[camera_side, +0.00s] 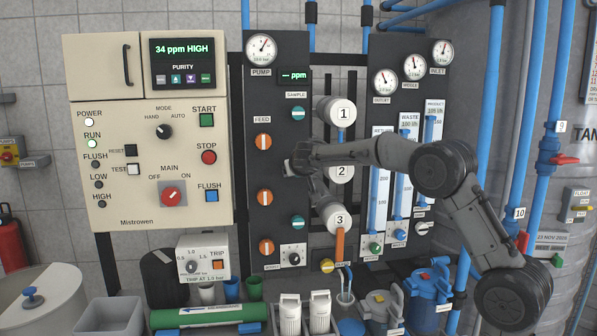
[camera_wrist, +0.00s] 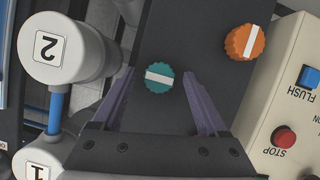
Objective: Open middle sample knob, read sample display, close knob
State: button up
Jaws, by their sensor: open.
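The middle sample knob (camera_wrist: 159,78) is teal with a white stripe lying nearly crosswise in the wrist view. My gripper (camera_wrist: 160,84) is open, with one finger on each side of the knob and a visible gap to each. I cannot tell how far the fingertips are from the panel. In the side view my gripper (camera_side: 291,167) is at the dark panel and hides this knob. The sample display (camera_side: 294,76) shows dashes and "ppm" in green. The upper teal knob (camera_side: 298,113) and lower teal knob (camera_side: 298,222) show their stripes crosswise.
Orange feed knobs (camera_side: 264,197) line the panel's left side; one (camera_wrist: 245,42) is near my gripper. White vessel 2 (camera_wrist: 68,50) stands close on the other side. The cream control box (camera_side: 147,130) reads 34 ppm HIGH. Bottles and jugs stand below.

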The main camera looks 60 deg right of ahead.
jog(key=shift+w+d, duration=0.1)
jog(key=shift+c, duration=0.3)
grip_shut()
dwell(0.4)
jog(key=n+h, duration=0.2)
jog(key=n, duration=0.2)
jog(key=n+g+h, duration=0.1)
jog(key=n+h, duration=0.1)
jog(key=n, duration=0.3)
jog(key=n+h, duration=0.3)
jog(key=n, duration=0.1)
jog(key=shift+w+f+n, duration=0.15)
jog(key=shift+f+n, duration=0.2)
jog(key=shift+n, duration=0.05)
dwell(0.6)
